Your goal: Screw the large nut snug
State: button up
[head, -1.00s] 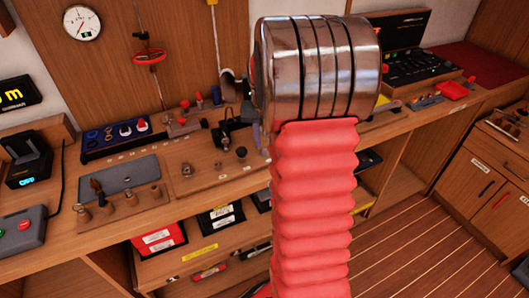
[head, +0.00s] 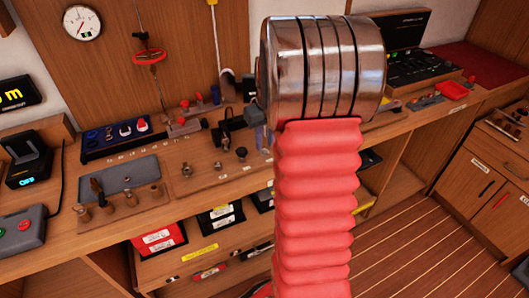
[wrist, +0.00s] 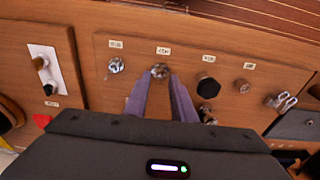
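My gripper (wrist: 159,78) shows in the wrist view with its two purple fingers apart. A metal nut on a stud (wrist: 159,71) lies in line with the gap at the fingertips; I cannot tell whether they touch it. To its right is a large dark hex piece (wrist: 207,84), and to its left a silver nut or stud (wrist: 116,66). I cannot tell for certain which is the large nut. The wooden panel (wrist: 140,48) has a small label over each fitting. In the head view my arm hides part of the bench, and the fingertips are not clear.
A brown knob (wrist: 243,86) and silver wing-shaped fittings (wrist: 280,101) sit further right on the panel. In the head view, a grey mat (head: 120,175), wooden pegs (head: 130,197) and a blue tray (head: 115,138) lie left on the bench. Boxes (head: 160,238) stand on the shelf below.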

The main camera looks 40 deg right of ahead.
jog(key=shift+f, duration=1.15)
